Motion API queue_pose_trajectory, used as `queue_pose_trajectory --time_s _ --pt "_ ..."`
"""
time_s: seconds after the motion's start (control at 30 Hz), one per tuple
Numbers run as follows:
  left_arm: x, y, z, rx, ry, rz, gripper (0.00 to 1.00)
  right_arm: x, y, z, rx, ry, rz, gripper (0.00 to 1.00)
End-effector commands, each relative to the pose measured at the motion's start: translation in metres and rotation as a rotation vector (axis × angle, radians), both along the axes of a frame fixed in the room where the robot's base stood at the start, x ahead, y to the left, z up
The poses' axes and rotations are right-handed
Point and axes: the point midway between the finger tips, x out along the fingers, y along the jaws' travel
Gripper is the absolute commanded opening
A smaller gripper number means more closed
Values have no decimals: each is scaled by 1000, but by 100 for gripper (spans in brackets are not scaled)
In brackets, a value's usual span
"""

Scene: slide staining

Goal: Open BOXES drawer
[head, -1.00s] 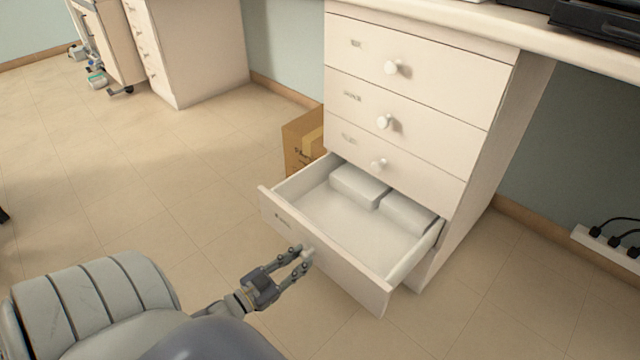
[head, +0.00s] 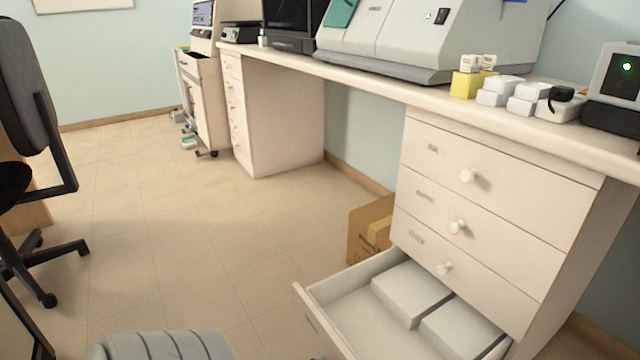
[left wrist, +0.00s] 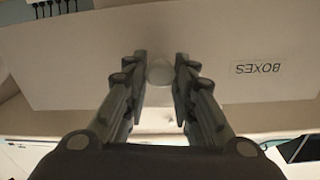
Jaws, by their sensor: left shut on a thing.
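The BOXES drawer (head: 345,325) is the lowest drawer of the near cabinet. It stands pulled out, with two white boxes (head: 412,292) inside at its back. In the left wrist view the drawer front (left wrist: 85,65) bears the label BOXES (left wrist: 257,69), upside down. My left gripper (left wrist: 160,75) is shut on the round drawer knob (left wrist: 160,71), one finger on each side. My right gripper is in neither view.
Three shut drawers with round knobs (head: 467,176) sit above. A cardboard box (head: 366,232) stands on the floor behind the open drawer. An office chair (head: 35,130) is at the left. The floor (head: 190,240) between is clear. The counter (head: 390,92) carries machines and small boxes.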

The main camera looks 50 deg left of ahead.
Motion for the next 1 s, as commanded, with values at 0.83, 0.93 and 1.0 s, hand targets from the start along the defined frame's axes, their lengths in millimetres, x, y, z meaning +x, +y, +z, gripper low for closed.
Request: queue_pose_trajectory --time_s 0.83,0.93,1.0 --pt "-47 6 -2 0 6 2 46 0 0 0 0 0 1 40" --pt "-69 9 -2 0 6 1 46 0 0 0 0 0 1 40" --pt "-83 10 -1 0 5 1 46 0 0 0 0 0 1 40"
